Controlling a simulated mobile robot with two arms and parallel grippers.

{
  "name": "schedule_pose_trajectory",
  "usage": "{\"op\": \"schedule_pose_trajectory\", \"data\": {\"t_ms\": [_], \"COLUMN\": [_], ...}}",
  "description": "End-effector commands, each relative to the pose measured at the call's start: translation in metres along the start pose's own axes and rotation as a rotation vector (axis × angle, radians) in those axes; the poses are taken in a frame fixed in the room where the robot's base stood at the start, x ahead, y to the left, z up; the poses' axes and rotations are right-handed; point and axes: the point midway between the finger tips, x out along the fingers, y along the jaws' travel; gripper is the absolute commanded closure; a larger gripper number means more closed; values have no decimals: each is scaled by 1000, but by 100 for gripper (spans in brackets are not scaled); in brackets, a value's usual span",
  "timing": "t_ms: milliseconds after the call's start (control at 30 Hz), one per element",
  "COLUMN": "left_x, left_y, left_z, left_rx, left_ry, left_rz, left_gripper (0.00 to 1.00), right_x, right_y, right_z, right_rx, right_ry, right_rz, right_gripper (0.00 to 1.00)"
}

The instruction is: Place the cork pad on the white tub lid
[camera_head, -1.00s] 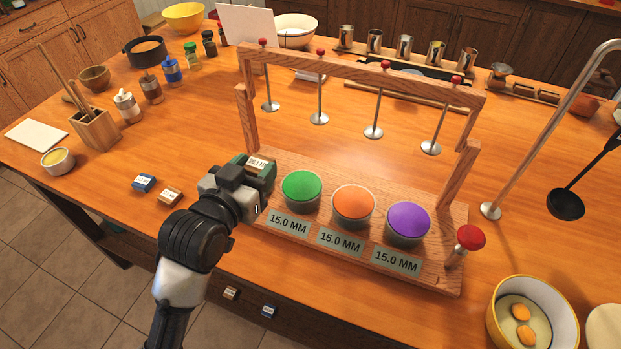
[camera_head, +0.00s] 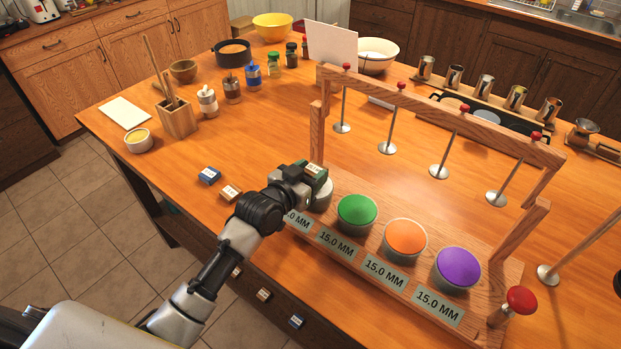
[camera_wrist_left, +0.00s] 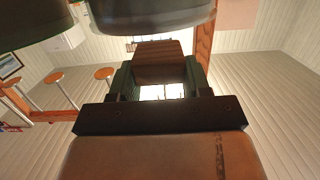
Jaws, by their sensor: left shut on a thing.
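The cork pad shows as a brown block (camera_wrist_left: 158,62) between the fingers in the left wrist view. My left gripper (camera_head: 311,176) is shut on it, and a pale label shows at the gripper in the head view. The gripper is over the leftmost tub on the wooden rack. That white tub (camera_head: 323,197) shows only part of its pale side and rim. The gripper hides most of its lid, so I cannot tell whether the pad touches it. My right gripper is not in view.
Tubs with green (camera_head: 357,211), orange (camera_head: 405,237) and purple (camera_head: 457,267) lids stand to the right on the rack. The rack's wooden frame (camera_head: 440,112) rises behind them. A blue labelled block (camera_head: 209,175) and a brown one (camera_head: 231,193) lie left of the gripper.

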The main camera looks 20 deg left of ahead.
Motion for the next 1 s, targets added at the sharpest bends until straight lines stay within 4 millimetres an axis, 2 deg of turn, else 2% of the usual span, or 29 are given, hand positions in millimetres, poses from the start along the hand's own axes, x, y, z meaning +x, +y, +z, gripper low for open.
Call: {"op": "schedule_pose_trajectory", "data": {"t_ms": [167, 567, 600, 733, 1000], "left_x": [3, 4, 3, 3, 3], "left_y": [0, 0, 0, 0, 0], "left_z": [21, 28, 26, 26, 25], "left_rx": [0, 1, 1, 1, 1], "left_ry": [-3, 0, 0, 0, 0], "left_rz": [0, 0, 0, 0, 0], "left_gripper": [74, 74, 46, 27, 27], "right_x": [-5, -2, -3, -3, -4], "right_y": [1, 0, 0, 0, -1], "right_z": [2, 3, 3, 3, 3], "right_rx": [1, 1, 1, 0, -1], "right_ry": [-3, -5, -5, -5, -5], "right_rz": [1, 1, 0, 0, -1], "right_gripper": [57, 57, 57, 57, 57]}}
